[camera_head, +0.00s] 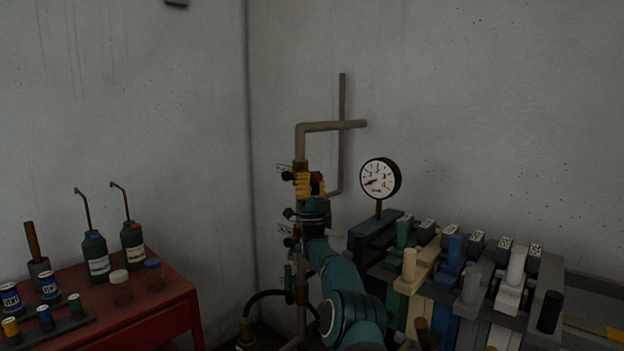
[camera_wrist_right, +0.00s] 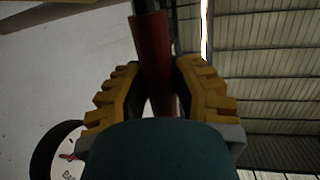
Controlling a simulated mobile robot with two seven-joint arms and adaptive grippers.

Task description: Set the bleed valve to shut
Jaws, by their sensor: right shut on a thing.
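A vertical brown pipe (camera_head: 300,146) stands in the room corner and carries several small valves. My right gripper (camera_head: 308,184) has yellow fingers and is at the upper valve on this pipe. In the right wrist view, my right gripper (camera_wrist_right: 157,85) is shut on a red valve handle (camera_wrist_right: 151,45), which sticks out beyond the fingers. A bit of red also shows at the fingers in the head view. The valve body is mostly hidden by my gripper and teal arm. No readable label shows which valve is the bleed valve. My left gripper is not in view.
A dial gauge (camera_head: 380,178) stands right of the pipe. Several coloured levers in a bank (camera_head: 420,262) stand at the lower right. A red cabinet (camera_head: 150,318) with oil cans, jars and small spools is at the lower left. Grey walls close the corner behind.

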